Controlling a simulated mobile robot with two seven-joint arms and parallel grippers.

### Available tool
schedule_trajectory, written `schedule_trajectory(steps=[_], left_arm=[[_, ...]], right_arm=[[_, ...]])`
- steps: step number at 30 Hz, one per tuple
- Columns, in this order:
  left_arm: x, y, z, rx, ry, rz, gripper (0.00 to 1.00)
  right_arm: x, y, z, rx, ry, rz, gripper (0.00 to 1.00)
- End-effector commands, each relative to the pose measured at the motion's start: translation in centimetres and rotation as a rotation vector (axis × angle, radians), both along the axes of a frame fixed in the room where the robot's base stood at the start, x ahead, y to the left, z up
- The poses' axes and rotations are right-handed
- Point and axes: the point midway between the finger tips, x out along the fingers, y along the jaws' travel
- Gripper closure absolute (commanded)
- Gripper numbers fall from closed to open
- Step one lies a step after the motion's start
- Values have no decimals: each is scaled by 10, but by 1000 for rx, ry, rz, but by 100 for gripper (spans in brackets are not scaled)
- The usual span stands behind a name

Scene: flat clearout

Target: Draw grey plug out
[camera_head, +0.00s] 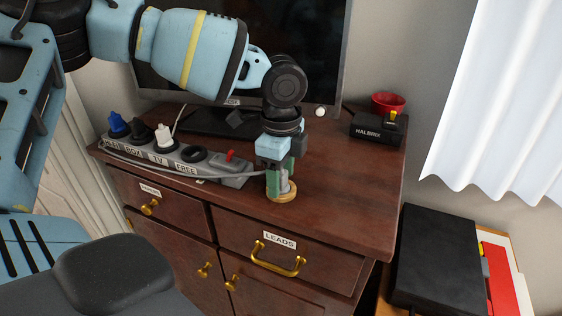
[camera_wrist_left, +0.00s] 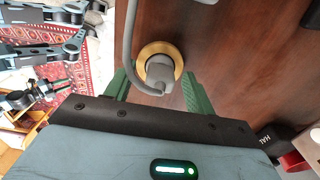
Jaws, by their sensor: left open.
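The grey plug (camera_wrist_left: 158,72) sits at a round brass-coloured ring (camera_wrist_left: 175,57) near the front edge of the desk. Its grey cable (camera_wrist_left: 129,45) bends around beside it. In the head view the plug (camera_head: 291,187) shows just past my left gripper (camera_head: 279,192), partly hidden by a finger. The ring (camera_head: 283,198) shows under it. My left gripper is open, and its green fingers (camera_wrist_left: 160,92) stand on either side of the plug in the left wrist view. Gaps show between fingers and plug. My right gripper is not in view.
A grey power strip (camera_head: 230,171) with blue, black and white plugs and a FREE label lies left of my gripper. A dark monitor (camera_head: 320,60) stands behind. A black HALBRIX box (camera_head: 376,130) and red cup (camera_head: 388,102) stand at the right. Bare desk (camera_head: 345,190) lies between.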

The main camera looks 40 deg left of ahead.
Motion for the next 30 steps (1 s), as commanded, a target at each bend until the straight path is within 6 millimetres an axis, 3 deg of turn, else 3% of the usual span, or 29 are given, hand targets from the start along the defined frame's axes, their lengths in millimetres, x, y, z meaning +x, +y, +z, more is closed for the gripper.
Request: schedule_trajectory(steps=[9,20,22,23,28,30], left_arm=[[0,0,-3,0,0,0,45],[0,0,-2,0,0,0,93],[0,0,-3,0,0,0,94],[0,0,-3,0,0,0,75],[0,0,-3,0,0,0,98],[0,0,-3,0,0,0,99]], right_arm=[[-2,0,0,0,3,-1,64],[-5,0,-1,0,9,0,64],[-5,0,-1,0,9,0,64],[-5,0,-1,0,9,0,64],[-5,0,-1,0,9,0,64],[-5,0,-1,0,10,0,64]])
